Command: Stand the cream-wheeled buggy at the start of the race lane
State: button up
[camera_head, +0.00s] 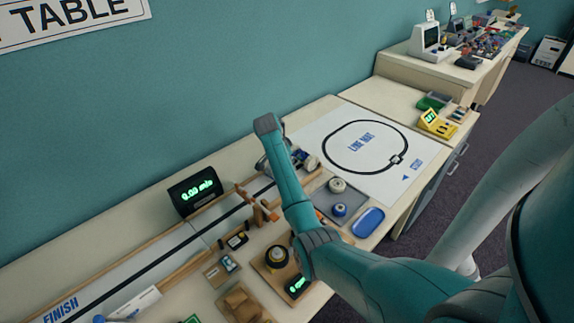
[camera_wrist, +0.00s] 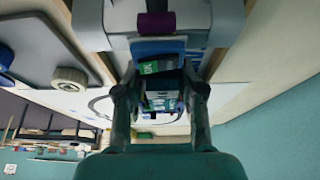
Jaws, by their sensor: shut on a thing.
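The buggy (camera_head: 311,163) with a cream wheel shows beside my arm in the head view, at the right end of the race lane. My gripper (camera_wrist: 160,92) is shut on it. In the wrist view, the buggy's blue and green body (camera_wrist: 158,68) lies between the two fingers. My arm hides the fingers and part of the buggy in the head view. The race lane (camera_head: 212,228), with its black centre line, runs down-left to the FINISH lettering. I cannot tell whether the buggy's wheels touch the surface.
An orange-brown gate (camera_head: 257,204) stands at the lane. A grey tray (camera_head: 353,197) holds loose cream and blue wheels, with a blue dish (camera_head: 369,221) beside it. A timer display (camera_head: 195,190) stands behind the lane. The line mat (camera_head: 395,185) is mostly clear.

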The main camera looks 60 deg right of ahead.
jog(key=shift+s+d+f, duration=0.1)
jog(key=shift+s+d, duration=0.1)
grip_shut()
jog(key=o, duration=1.2)
grip_release()
jog(key=shift+w+a, duration=0.1)
jog(key=v, duration=1.2)
